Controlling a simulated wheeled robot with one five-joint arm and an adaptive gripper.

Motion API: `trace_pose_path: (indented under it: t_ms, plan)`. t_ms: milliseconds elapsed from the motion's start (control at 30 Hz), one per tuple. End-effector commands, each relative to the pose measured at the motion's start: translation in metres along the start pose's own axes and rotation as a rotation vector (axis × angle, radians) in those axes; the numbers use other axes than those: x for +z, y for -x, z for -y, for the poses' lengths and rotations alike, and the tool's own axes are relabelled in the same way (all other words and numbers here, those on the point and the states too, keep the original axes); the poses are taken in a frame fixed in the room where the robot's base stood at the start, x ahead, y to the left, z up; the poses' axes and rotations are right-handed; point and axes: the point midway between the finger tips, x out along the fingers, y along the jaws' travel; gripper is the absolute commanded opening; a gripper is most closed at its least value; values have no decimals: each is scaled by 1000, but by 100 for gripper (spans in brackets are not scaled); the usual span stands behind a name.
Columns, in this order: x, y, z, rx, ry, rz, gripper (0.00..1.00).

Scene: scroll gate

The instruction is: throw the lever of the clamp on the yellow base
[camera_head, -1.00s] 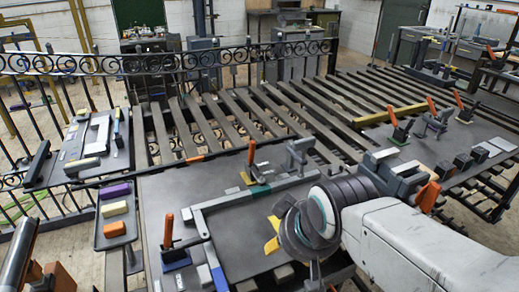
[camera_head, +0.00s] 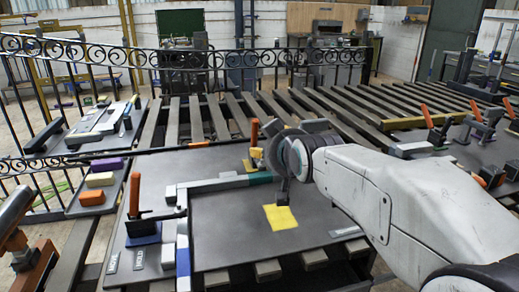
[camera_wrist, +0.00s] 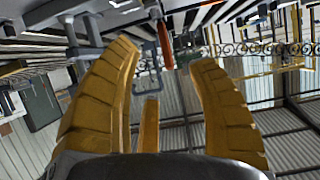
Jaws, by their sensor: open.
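My wrist partly hides the metal body of this clamp. My gripper (camera_wrist: 165,57) is open and empty, with yellow ribbed fingers spread wide in the wrist view. An orange lever (camera_wrist: 165,44) shows beyond and between the fingertips, apart from them; it looks like the same clamp's. In the head view my fingers are mostly hidden behind my wrist.
Another clamp with an orange lever (camera_head: 135,195) stands on a blue base (camera_head: 143,230) at left. A grey and green bar frame (camera_head: 215,184) lies on the plate. A flat yellow square (camera_head: 280,217) lies below my wrist. More orange-levered clamps (camera_head: 427,115) stand at right.

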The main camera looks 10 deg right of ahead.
Motion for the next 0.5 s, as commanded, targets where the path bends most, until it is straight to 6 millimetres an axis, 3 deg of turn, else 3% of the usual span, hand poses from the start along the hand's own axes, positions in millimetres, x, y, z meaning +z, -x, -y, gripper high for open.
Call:
trace_pose_path:
  t_ms: [33, 200, 500]
  plan:
    - [10, -21, 0, 1, -1, -44, 53]
    - [-4, -59, -1, 1, -1, -200, 53]
    - [-20, -94, -1, 2, -2, -382, 53]
